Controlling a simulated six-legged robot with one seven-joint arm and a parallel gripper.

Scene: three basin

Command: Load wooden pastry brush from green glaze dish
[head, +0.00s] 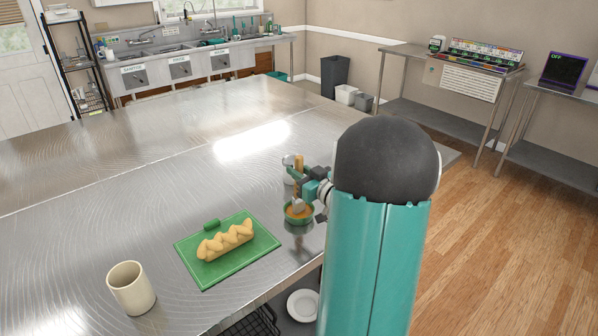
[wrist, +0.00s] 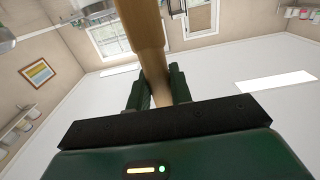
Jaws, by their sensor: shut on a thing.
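My gripper (wrist: 158,90) is shut on the wooden handle of the pastry brush (wrist: 147,35), which rises from between the fingers in the wrist view. In the head view the brush's pale wooden handle (head: 298,164) shows beside my wrist, upright. The green glaze dish (head: 299,213) stands on the steel table near its right edge and holds an orange-brown glaze. The lower end of the brush is over or in the dish; I cannot tell whether it touches the glaze. My arm partly hides the dish's right side.
A green board (head: 262,243) with a braided loaf (head: 226,240) lies left of the dish. A cream mug (head: 131,288) stands at the front left. The steel table (head: 110,195) is clear behind them. A white plate (head: 303,305) lies on a lower shelf.

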